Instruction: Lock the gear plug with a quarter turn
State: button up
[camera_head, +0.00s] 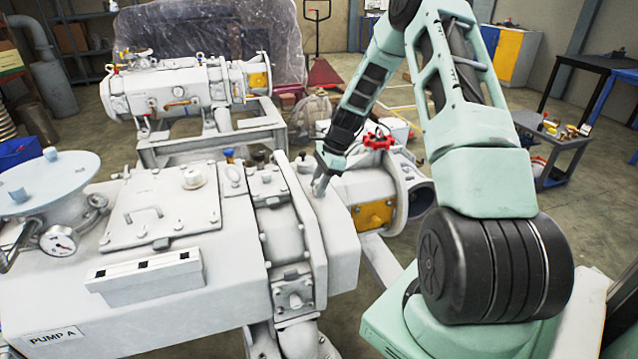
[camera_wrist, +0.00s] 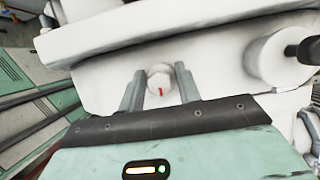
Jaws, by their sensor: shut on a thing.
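The gear plug (camera_wrist: 159,77) is a small round white knob with a red mark on its lower face in the wrist view. It sits at a pale wall of the white pump housing (camera_head: 150,262). My gripper (camera_wrist: 160,80) has one finger on each side of the plug and is shut on it. In the head view my gripper (camera_head: 319,184) is at the right end of the pump's top, and the plug cannot be made out there. The red mark points down toward my palm in the wrist view.
A rounded white part with a dark end (camera_wrist: 275,58) is right of my gripper in the wrist view. In the head view, a red handwheel (camera_head: 378,141) and yellow box (camera_head: 375,214) stand close to my arm. A second pump (camera_head: 165,90) is behind.

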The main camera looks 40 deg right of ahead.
jog(key=shift+o, duration=0.3)
jog(key=m+t+h+p, duration=0.1)
jog(key=m, duration=0.3)
jog(key=shift+r+m, duration=0.1)
jog(key=shift+m, duration=0.2)
jog(key=m, duration=0.1)
jog(key=m+t+h, duration=0.1)
jog(key=m, duration=0.1)
jog(key=shift+f+m, duration=0.2)
jog(key=shift+m, duration=0.1)
jog(key=shift+c, duration=0.4)
jog(key=shift+s+d+f+m+h, duration=0.15)
jog(key=shift+m+h, duration=0.35)
jog(key=shift+m, duration=0.3)
jog(key=o, duration=1.1)
jog(key=shift+s, duration=0.1)
jog(key=shift+c, duration=0.2)
jog(key=shift+r, duration=0.2)
jog(key=shift+r, duration=0.2)
jog(key=p+v, duration=0.1)
jog(key=v, duration=1.6)
jog(key=shift+s, duration=0.2)
jog(key=shift+f, duration=0.15)
